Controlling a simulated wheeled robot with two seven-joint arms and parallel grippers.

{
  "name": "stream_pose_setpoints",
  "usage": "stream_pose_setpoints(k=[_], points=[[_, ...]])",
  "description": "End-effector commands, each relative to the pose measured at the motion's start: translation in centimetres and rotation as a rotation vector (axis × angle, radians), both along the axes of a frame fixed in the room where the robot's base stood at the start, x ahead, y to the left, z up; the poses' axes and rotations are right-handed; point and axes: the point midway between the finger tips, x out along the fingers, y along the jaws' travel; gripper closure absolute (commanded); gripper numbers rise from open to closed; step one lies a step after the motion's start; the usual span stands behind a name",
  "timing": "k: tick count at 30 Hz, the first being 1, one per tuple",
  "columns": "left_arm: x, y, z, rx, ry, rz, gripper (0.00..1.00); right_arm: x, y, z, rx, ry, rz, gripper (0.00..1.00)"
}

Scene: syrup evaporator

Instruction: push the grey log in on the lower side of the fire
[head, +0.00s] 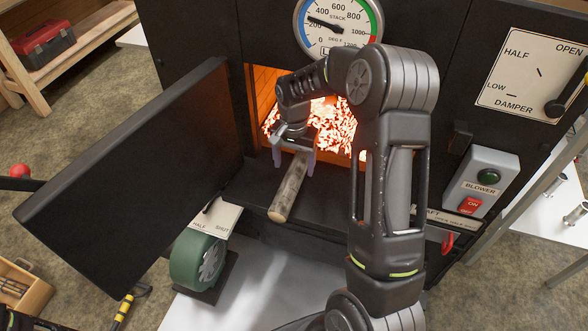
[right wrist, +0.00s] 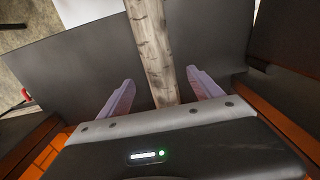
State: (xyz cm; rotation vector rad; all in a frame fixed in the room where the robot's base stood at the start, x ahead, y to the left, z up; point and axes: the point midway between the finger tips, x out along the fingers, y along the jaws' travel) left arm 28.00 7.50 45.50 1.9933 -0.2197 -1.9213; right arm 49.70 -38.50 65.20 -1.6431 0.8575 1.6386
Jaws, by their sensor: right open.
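The grey log (head: 290,187) lies on the dark shelf at the firebox mouth, its pale cut end toward me and over the shelf's front edge. Its far end is hidden under my right gripper. My right gripper (head: 293,160) is at the open doorway, its fingers on either side of the log. In the right wrist view the log (right wrist: 153,45) runs between the open fingers of the gripper (right wrist: 160,90), with a gap on each side. The fire (head: 335,125) glows behind, partly hidden by my right arm. My left gripper is not seen.
The black firebox door (head: 140,165) stands open at left. A stack gauge (head: 338,25) is above the mouth. The damper panel (head: 530,75) and blower switch box (head: 480,180) are at right. A green blower (head: 198,258) sits below the shelf.

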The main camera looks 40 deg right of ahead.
Motion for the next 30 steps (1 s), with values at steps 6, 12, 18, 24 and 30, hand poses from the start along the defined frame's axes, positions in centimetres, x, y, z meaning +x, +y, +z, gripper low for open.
stream_pose_setpoints(k=[6, 12, 18, 24, 30], points=[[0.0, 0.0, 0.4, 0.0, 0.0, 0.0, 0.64, 0.0, 0.0, 3.3, -0.001, -0.002, -0.001, 0.25], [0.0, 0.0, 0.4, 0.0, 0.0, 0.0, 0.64, 0.0, 0.0, 3.8, 0.001, -0.001, -0.001, 0.25], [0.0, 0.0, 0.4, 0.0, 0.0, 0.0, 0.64, 0.0, 0.0, 3.8, 0.001, -0.001, -0.001, 0.25], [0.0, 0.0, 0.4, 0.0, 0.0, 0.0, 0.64, 0.0, 0.0, 3.8, 0.001, -0.001, -0.001, 0.25], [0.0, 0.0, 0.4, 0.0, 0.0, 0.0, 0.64, -0.1, 0.0, 3.8, 0.0, 0.0, -0.001, 0.25]])
